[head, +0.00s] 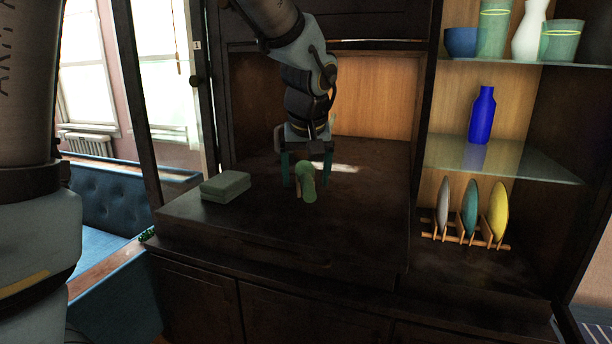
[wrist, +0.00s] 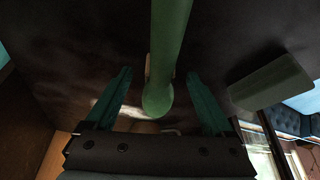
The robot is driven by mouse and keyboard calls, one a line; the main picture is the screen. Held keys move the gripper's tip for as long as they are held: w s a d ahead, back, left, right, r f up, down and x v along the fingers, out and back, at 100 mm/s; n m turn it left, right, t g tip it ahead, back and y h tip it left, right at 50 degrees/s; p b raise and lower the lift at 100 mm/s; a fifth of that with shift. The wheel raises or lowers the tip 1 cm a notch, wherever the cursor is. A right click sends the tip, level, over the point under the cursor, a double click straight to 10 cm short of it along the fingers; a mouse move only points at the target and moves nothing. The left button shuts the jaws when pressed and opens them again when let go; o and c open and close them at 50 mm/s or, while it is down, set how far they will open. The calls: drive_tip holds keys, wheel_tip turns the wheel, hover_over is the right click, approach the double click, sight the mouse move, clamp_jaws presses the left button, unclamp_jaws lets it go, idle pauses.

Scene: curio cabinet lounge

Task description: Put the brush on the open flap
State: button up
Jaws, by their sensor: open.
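The brush (head: 306,184) is green with a rounded end, and a small tan part shows beside it. It appears at the dark open flap (head: 240,226), within its middle area; I cannot tell exactly how it rests there. In the wrist view the brush (wrist: 168,45) runs from the top edge down to its rounded end. My gripper (head: 306,172) is open above the flap, its two teal fingers on either side of the brush. In the wrist view a gap shows between the brush and each finger of my gripper (wrist: 159,75).
A grey-green block (head: 225,187) lies on the flap to the left. To the right, shelves hold a blue bottle (head: 482,115), a blue bowl (head: 461,42), cups and a white vase (head: 529,30). Plates stand in a wooden rack (head: 455,233). The flap's front is clear.

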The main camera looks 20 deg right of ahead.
drive_tip(key=shift+r, duration=0.4)
drive_tip(key=b+v, duration=0.1)
drive_tip(key=v, duration=1)
drive_tip(key=shift+r, duration=0.2)
drive_tip(key=shift+s, duration=0.1)
